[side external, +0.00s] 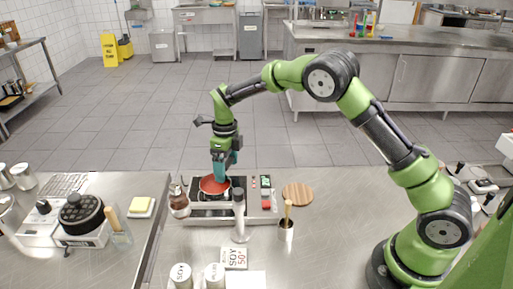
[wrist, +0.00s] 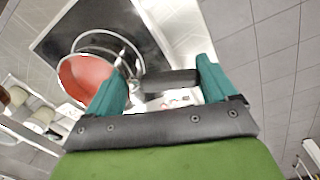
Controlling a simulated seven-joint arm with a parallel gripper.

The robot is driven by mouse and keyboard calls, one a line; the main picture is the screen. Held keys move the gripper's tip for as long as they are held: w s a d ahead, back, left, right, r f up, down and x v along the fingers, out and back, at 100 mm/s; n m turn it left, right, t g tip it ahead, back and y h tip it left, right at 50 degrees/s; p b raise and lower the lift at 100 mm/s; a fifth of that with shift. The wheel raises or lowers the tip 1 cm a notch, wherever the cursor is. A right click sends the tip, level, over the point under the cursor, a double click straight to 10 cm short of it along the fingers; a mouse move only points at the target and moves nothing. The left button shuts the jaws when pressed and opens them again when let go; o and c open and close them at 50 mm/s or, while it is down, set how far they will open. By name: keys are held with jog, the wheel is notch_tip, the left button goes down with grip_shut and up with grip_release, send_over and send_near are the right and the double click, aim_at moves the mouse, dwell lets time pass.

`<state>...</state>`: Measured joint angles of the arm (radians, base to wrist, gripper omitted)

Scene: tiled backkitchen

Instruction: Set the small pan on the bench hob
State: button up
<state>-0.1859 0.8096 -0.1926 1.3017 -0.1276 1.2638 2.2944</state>
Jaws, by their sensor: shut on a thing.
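The small pan (side external: 213,186) has a red inside and sits over the bench hob (side external: 206,213) in the side view. In the wrist view the red pan (wrist: 84,78) is at the left, and its dark handle (wrist: 172,82) runs between my teal fingers. My gripper (side external: 225,168) points down and is shut on the handle; its fingers also show in the wrist view (wrist: 160,84). The hob's black top (wrist: 105,28) and a metal ring show beside and behind the pan. I cannot tell whether the pan touches the hob.
A brown bottle (side external: 179,201) stands at the hob's left and a grey pepper mill (side external: 239,215) in front of it. A round wooden board (side external: 297,194) lies to the right, near a utensil pot (side external: 286,231).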

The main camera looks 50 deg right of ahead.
jog(key=o, duration=1.3)
jog(key=shift+r, duration=3.45)
